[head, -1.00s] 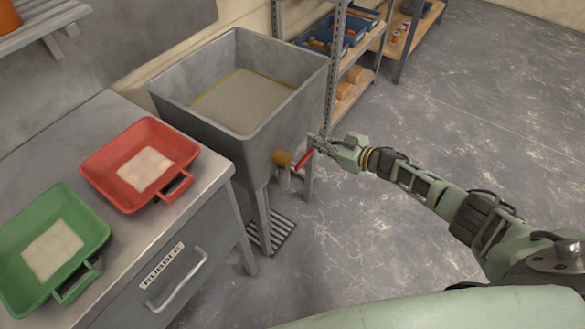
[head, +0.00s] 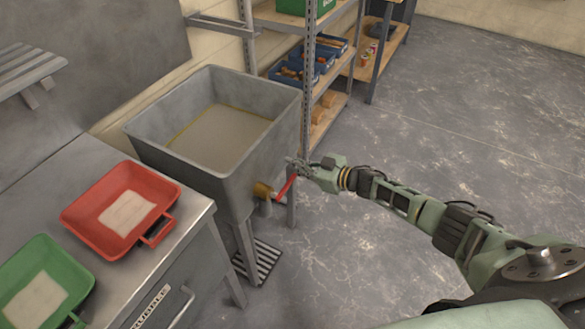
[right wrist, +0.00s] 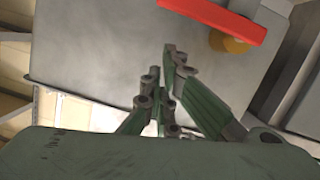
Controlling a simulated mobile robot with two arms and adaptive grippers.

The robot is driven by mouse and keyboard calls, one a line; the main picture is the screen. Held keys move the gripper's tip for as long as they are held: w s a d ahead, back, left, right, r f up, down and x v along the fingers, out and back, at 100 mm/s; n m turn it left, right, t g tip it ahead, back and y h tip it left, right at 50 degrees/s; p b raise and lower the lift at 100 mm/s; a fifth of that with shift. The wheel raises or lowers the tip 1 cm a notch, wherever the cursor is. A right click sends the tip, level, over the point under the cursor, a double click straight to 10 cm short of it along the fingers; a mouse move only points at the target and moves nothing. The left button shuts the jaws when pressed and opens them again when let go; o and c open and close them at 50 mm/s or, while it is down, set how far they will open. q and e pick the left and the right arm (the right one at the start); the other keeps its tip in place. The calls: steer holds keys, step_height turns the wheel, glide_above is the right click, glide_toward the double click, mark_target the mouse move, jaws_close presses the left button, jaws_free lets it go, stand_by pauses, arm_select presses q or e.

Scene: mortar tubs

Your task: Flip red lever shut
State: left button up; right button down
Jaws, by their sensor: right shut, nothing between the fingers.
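The red lever (head: 285,187) sticks out from the brass valve (head: 262,190) on the front of the grey tub (head: 215,165). It slants up and to the right from the valve. My right gripper (head: 294,168) is shut and empty beside the lever's outer end. In the right wrist view the fingers (right wrist: 168,50) point at the grey tub wall, with the red lever (right wrist: 215,18) above and to the right of them, apart from the fingertips. Part of the brass valve (right wrist: 228,43) shows under the lever. My left gripper is not in view.
A metal bench (head: 190,222) at the left bears a red tray (head: 85,215) and a green tray (head: 77,283). Shelves with blue bins (head: 290,75) stand behind the tub. A floor grate (head: 262,262) lies below the valve. Open floor spreads to the right.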

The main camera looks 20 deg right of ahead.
steer(key=v, duration=1)
steer(key=shift+d+r, duration=0.2)
steer(key=shift+r, duration=0.25)
steer(key=shift+w, duration=0.1)
steer(key=s+f+m+g+h, duration=0.1)
steer(key=s+f+m+h, duration=0.15)
steer(key=s+f, duration=0.55)
steer(key=s+f+m+g+h, duration=0.1)
steer(key=s+f+g+h, duration=0.2)
steer(key=f, duration=0.9)
steer(key=s+f+m+h, duration=0.2)
steer(key=s+f+h, duration=0.1)
steer(key=s+f, duration=0.65)
steer(key=s+a+f+g, duration=0.2)
steer(key=s+a+f, duration=0.1)
steer(key=s, duration=0.7)
steer(key=s+a+f+m+g, duration=0.1)
steer(key=s+a+f+g, duration=0.2)
steer(key=s+f, duration=0.3)
steer(key=s+a+f+g, duration=0.2)
steer(key=s+a+f, duration=0.2)
steer(key=s, duration=0.9)
steer(key=shift+s+a+f+m, duration=0.25)
steer(key=shift+s+a+m, duration=0.1)
steer(key=shift+a, duration=0.1)
